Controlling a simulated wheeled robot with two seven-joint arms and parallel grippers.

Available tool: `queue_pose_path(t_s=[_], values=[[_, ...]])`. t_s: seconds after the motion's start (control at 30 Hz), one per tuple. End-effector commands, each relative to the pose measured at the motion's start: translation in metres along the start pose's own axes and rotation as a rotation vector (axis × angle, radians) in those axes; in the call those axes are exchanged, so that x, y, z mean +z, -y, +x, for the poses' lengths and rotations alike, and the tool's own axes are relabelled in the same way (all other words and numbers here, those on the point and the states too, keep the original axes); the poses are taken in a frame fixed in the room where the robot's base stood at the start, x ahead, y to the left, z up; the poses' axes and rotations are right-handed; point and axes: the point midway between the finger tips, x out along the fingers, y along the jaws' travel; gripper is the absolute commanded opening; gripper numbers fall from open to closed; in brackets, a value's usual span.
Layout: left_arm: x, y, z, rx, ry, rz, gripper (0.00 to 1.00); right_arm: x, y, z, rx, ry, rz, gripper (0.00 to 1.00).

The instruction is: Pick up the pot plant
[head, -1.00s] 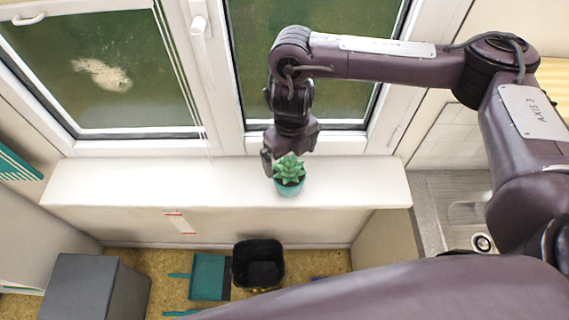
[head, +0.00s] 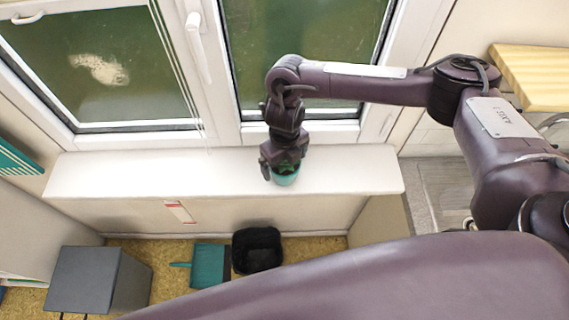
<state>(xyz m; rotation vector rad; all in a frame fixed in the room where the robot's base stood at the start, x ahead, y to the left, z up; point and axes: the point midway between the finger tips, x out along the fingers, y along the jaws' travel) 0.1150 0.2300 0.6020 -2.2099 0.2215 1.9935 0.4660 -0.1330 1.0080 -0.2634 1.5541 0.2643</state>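The pot plant (head: 286,180) is a small green succulent in a teal pot on the white windowsill (head: 130,177). My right gripper (head: 283,172) is directly over it, pointing down, and hides nearly all the leaves. Only the lower part of the pot shows below the gripper. One dark finger is at the left side of the pot; the other is hard to make out. I cannot tell whether the fingers press on the pot. My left gripper is not in view.
The closed window (head: 300,60) rises right behind the sill. Below are a black bin (head: 257,250), a teal dustpan (head: 208,265) and a grey box (head: 95,280) on the floor. A wooden board (head: 535,75) is at the right. The sill's left part is clear.

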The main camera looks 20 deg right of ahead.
Motion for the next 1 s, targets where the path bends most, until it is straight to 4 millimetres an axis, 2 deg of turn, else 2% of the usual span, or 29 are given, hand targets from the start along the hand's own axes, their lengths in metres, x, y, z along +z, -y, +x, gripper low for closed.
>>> queue_pose_path(t_s=[0.07,0.4,0.77,0.87,1.0], values=[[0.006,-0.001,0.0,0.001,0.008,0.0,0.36,0.0,0.0,0.0,0.0,0.0,0.0,0.83],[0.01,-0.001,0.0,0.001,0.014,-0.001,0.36,0.0,0.0,-0.001,0.0,0.0,0.0,0.4],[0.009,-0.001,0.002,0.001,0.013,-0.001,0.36,0.002,-0.001,-0.006,0.002,0.004,0.0,0.4],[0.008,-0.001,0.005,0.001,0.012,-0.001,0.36,0.002,-0.001,-0.013,0.002,0.005,0.0,0.4],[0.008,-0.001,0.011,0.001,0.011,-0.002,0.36,0.002,0.0,-0.036,0.0,0.008,-0.003,0.4]])
